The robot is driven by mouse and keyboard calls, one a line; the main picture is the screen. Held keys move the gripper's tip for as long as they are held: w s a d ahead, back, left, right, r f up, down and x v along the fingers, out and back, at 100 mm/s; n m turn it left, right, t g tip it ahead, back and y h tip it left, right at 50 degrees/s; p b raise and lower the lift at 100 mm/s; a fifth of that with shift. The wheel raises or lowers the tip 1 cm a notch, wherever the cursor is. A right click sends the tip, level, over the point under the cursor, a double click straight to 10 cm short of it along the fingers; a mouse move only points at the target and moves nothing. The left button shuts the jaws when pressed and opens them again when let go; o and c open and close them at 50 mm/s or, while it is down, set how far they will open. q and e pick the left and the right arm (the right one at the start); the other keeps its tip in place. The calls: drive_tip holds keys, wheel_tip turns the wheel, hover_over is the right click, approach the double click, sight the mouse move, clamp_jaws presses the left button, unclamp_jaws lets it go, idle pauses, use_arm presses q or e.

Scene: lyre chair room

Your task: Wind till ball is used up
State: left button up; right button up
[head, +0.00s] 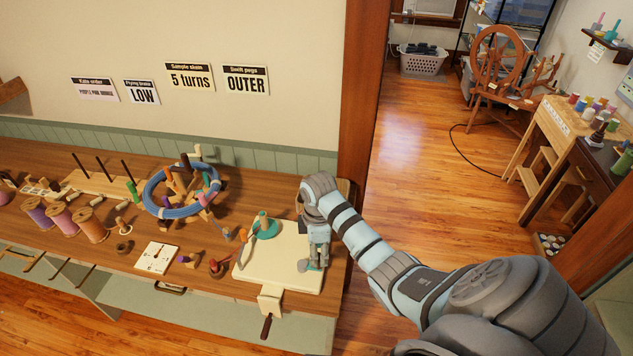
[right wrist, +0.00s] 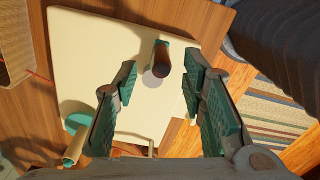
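The winder's cream board (head: 250,272) lies at the right end of the bench. A teal disc with a wooden cone (head: 264,224) stands on its back part; no wound ball can be made out on it. The swift (head: 160,207) holds a ring of blue yarn (head: 152,190) left of the winder. My right gripper (head: 314,264) points down over the board's right side. In the right wrist view its fingers (right wrist: 158,95) are apart, and a dark brown crank knob (right wrist: 161,60) stands beyond and between them, not visibly gripped. My left gripper is out of view.
A clamp with a dark handle (head: 266,328) hangs at the bench's front edge. Wooden spools (head: 90,226) and a white dial card (head: 153,257) lie left of the winder. Wall signs include "5 turns" (head: 190,77) and "OUTER" (head: 246,80). Open floor (head: 420,150) lies right of the bench.

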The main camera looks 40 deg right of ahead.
sight(319, 255)
drive_tip(key=shift+f, duration=1.4)
drive_tip(key=shift+s+f, duration=0.1)
drive_tip(key=shift+c, duration=0.3)
clamp_jaws()
